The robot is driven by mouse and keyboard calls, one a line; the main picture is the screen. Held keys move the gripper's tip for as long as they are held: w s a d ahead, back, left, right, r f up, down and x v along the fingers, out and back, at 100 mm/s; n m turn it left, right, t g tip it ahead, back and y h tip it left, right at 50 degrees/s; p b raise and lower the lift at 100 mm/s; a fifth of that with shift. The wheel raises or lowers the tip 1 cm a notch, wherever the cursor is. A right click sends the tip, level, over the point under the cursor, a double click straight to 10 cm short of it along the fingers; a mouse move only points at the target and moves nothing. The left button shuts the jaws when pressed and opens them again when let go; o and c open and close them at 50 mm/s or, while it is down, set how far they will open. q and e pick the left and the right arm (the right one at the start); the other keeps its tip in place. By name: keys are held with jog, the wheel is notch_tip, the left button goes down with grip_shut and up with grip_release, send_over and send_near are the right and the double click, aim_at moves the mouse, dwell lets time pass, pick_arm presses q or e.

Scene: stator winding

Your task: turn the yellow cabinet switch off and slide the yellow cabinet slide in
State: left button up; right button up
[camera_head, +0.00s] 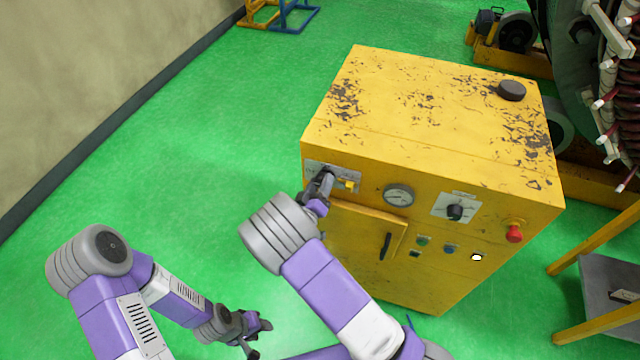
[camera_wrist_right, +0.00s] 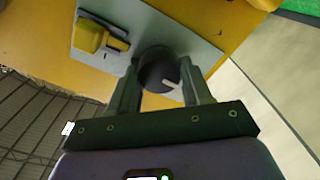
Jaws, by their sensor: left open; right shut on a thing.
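The yellow cabinet (camera_head: 400,110) stands in the middle of the head view. A pale plate (camera_head: 312,167) is at the upper left of its front. The cabinet switch is a dark round knob (camera_wrist_right: 157,66) with a white mark, on this plate (camera_wrist_right: 200,48) in the right wrist view. My right gripper (camera_head: 322,184) is shut on the knob, one finger on each side. The yellow slide (camera_wrist_right: 92,36) sits on the plate beside the knob, and also shows in the head view (camera_head: 348,185). My left gripper (camera_head: 256,332) is open and empty, low and left of the cabinet.
The cabinet front also has a gauge (camera_head: 398,195), a second dark knob (camera_head: 455,212), a red button (camera_head: 514,233) and a door with a black handle (camera_head: 385,246). A dark puck (camera_head: 511,91) lies on top. Green floor to the left is free.

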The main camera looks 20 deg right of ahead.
jog(key=o, duration=1.1)
jog(key=shift+c, duration=0.2)
jog(key=v, duration=0.7)
jog(key=shift+s+a, duration=0.15)
jog(key=shift+s, duration=0.15)
jog(key=shift+f, duration=0.1)
